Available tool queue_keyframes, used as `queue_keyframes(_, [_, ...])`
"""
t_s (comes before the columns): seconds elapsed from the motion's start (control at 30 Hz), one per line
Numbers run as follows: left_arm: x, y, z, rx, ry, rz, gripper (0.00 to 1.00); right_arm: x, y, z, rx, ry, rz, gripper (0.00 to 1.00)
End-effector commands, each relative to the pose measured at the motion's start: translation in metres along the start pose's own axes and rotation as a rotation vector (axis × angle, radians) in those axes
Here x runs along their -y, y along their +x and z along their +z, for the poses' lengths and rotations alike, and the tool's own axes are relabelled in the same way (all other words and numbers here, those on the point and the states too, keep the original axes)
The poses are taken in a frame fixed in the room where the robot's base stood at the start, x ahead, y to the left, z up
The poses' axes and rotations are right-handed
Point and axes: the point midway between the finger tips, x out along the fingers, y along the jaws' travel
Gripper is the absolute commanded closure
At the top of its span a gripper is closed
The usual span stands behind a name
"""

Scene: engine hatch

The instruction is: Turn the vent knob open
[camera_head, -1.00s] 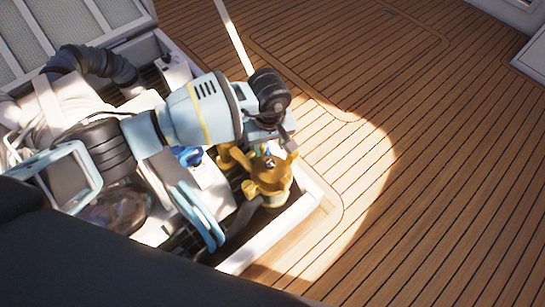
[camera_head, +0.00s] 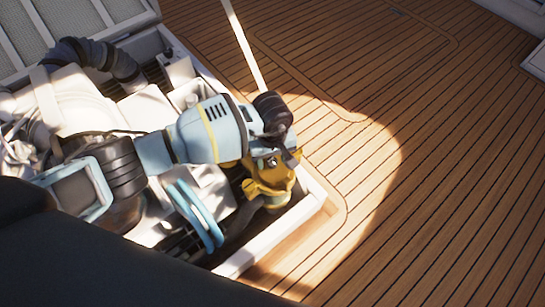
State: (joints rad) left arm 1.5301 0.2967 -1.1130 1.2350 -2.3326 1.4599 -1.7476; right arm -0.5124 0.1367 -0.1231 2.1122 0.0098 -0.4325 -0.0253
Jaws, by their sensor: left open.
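The yellow brass-coloured fitting (camera_head: 268,187) stands in the near right corner of the open hatch. I cannot make out the vent knob clearly; my gripper covers much of the fitting's top. My left arm reaches in from the left across the hatch. My left gripper (camera_head: 284,160) is at the top of the fitting, overlapping it in the picture, and is open. I cannot tell whether it touches the fitting. My right gripper is not in view.
The hatch has a white rim (camera_head: 306,211) and holds white machinery, a black ribbed hose (camera_head: 98,57) and blue hoses (camera_head: 193,212). A pale pole (camera_head: 241,45) rises behind the hatch. The wooden deck (camera_head: 430,170) to the right is clear.

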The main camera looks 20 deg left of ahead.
Motion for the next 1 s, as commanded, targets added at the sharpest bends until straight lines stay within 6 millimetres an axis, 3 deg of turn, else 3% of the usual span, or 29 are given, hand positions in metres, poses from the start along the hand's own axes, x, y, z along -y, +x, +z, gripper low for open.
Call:
queue_keyframes(0.07, [-0.0002, -0.0006, 0.0000, 0.000, 0.000, 0.001, 0.50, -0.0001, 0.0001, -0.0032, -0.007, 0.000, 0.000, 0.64])
queue_keyframes(0.4, [-0.0002, -0.0008, -0.0001, 0.000, 0.000, 0.001, 0.95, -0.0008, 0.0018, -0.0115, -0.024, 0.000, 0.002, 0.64])
queue_keyframes(0.73, [-0.0002, -0.0014, -0.0005, -0.002, -0.045, 0.001, 0.95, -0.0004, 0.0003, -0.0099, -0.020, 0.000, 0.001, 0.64])
queue_keyframes(1.0, [-0.0002, -0.0026, -0.0010, -0.002, -0.218, 0.001, 0.95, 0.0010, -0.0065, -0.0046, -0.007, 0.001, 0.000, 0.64])
